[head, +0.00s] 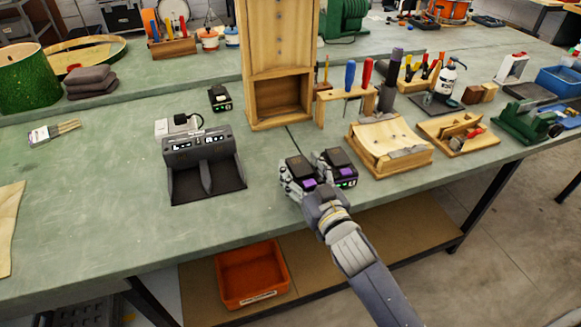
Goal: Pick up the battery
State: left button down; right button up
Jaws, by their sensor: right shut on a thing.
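My right gripper (318,178) reaches in from the lower right and is low over the middle of the green bench. It is shut on a battery (346,182), a dark block with a bright green marking on its front. The gripper's own parts hide much of this battery, so its full outline is unclear. A second dark battery (220,98) with a green marking lies further back, behind the charger. My left gripper is out of view.
A dark charger dock (206,160) with a lit panel stands left of my right gripper. A wooden cabinet (280,60) stands behind it. Wooden fixtures (390,145) and a tool rack (345,95) crowd the right. The bench at front left is mostly clear.

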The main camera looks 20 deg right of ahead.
jog(key=s+d+r+b, duration=0.1)
jog(key=s+d, duration=0.2)
jog(key=s, duration=0.2)
jog(key=s+d+r, duration=0.1)
jog(key=s+d, duration=0.2)
jog(key=s, duration=0.3)
jog(key=s+a+f+m+h+p, duration=0.1)
jog(key=s+a, duration=0.4)
jog(key=s, duration=0.3)
jog(key=shift+s+a+f+h+p, duration=0.3)
jog(key=shift+a, duration=0.1)
